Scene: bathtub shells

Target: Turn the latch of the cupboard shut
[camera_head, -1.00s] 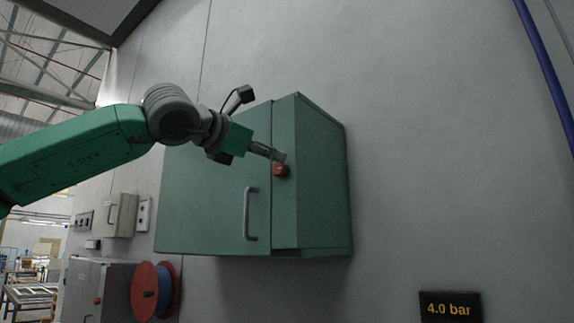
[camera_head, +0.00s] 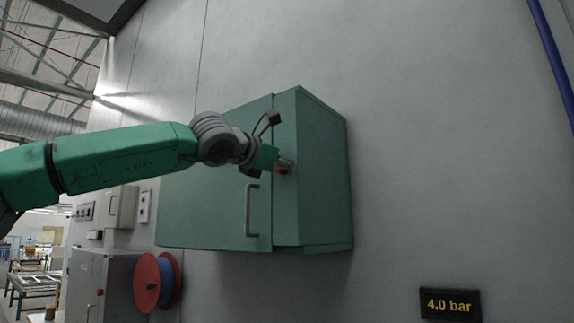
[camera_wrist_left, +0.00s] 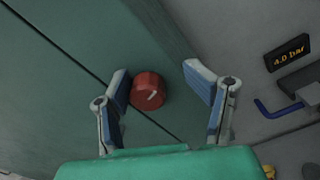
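The green cupboard (camera_head: 322,190) hangs on the grey wall, its door (camera_head: 205,205) flush with the frame as far as I can see. The latch is a red round knob (camera_wrist_left: 148,91) with a white mark, on the front strip beside the door seam. In the head view the latch (camera_head: 281,170) is partly hidden by my gripper. My left gripper (camera_head: 288,165) is at the latch. In the left wrist view its fingers (camera_wrist_left: 157,85) are spread on both sides of the knob, with a clear gap on the right and a smaller one on the left. My right gripper is out of view.
A grey bar handle (camera_head: 251,210) sits on the door below the latch. A red cable reel (camera_head: 148,283) and grey boxes (camera_head: 121,207) are on the wall at lower left. A "4.0 bar" display (camera_head: 450,303) is at lower right. The wall right of the cupboard is bare.

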